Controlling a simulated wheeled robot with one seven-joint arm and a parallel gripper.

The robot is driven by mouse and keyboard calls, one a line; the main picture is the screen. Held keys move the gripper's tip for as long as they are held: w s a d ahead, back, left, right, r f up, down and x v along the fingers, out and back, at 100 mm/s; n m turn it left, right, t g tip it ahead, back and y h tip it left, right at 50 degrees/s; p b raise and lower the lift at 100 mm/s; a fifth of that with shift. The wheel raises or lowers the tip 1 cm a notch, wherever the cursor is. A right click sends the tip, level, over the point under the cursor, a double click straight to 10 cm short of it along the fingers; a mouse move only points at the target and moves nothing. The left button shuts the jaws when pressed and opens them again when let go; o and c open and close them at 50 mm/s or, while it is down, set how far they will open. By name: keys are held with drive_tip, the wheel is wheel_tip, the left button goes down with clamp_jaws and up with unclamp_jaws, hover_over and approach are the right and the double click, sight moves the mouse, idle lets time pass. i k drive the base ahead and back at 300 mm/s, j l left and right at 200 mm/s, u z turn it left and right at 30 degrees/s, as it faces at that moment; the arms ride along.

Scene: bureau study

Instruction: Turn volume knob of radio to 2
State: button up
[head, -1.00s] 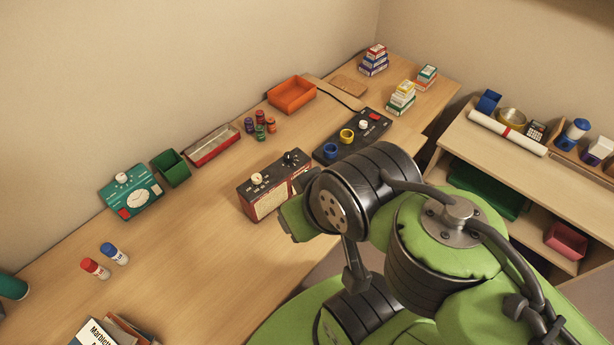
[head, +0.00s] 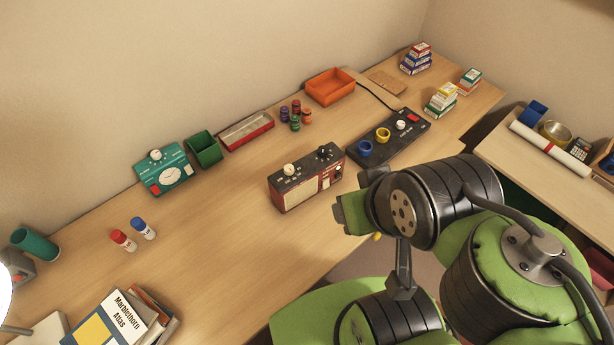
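The radio (head: 305,190) stands on the desk near the middle of the head view. It has a dark red body, a cream front grille and a dark top panel. A large cream knob (head: 289,170) rises at the left of the top, and a smaller black knob (head: 325,152) is at the right. The labels and marks are too small to read, so I cannot tell which is volume or where it points. My arm is right of the radio and apart from it in the picture. My gripper's fingers do not show.
Right of the radio is a black panel (head: 402,150) with blue, yellow and white knobs. A teal timer-like box (head: 163,176), green bin (head: 205,149), red tray (head: 246,131) and orange tray (head: 331,88) line the wall. Two capped bottles (head: 123,240) stand left. The desk (head: 225,235) left of the radio is clear.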

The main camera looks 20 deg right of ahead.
sight(322, 151)
drive_tip(key=i+l+u, duration=0.1)
drive_tip(key=l+u, duration=0.15)
drive_tip(key=l, duration=0.15)
drive_tip(key=i+l+u, duration=0.1)
drive_tip(key=l+u, duration=0.45)
drive_tip(key=l, duration=0.3)
